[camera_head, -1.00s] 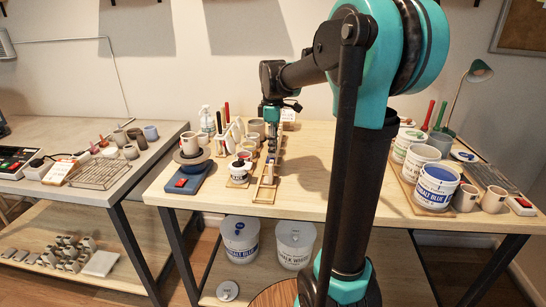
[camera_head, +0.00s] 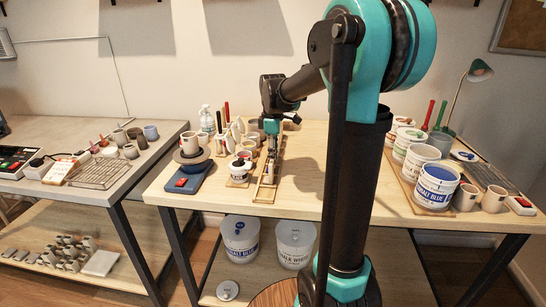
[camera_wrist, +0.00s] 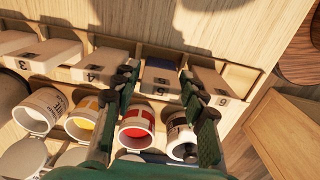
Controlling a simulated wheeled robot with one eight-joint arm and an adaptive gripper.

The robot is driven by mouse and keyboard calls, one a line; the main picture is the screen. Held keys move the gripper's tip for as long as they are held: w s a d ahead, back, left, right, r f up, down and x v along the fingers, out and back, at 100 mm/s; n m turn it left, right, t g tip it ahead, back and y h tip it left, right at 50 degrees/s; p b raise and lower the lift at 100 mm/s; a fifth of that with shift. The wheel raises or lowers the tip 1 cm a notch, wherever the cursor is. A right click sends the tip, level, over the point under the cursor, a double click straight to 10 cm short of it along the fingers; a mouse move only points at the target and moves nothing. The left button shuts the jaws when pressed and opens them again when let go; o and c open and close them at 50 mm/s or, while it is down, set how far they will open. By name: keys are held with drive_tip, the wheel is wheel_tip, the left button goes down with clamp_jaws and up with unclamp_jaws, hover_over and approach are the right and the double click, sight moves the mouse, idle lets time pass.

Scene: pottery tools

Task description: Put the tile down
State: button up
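In the wrist view a blue tile (camera_wrist: 161,76) lies in the wooden rack, in the slot marked 5. The rack (camera_wrist: 259,72) also holds pale tiles, among them one by the number 4 (camera_wrist: 103,66) and one by the number 6 (camera_wrist: 212,84). My gripper (camera_wrist: 160,72) is over the rack, its two fingers apart, one on each side of the blue tile. I cannot tell whether they press on it. In the head view my gripper (camera_head: 271,150) points down over the long rack (camera_head: 266,194); the blue tile is hidden there.
Small jars stand along the rack, one with red glaze (camera_wrist: 137,128) and one with yellow (camera_wrist: 82,124), close to my fingers. A blue banding-wheel base (camera_head: 190,180) is left of the rack. Big glaze buckets (camera_head: 435,187) stand at the right. The table middle is clear.

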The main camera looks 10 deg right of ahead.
drive_tip(key=shift+r, duration=0.1)
wheel_tip(320, 180, up, 12)
idle(0.5)
drive_tip(key=shift+s, duration=0.1)
idle(1.2)
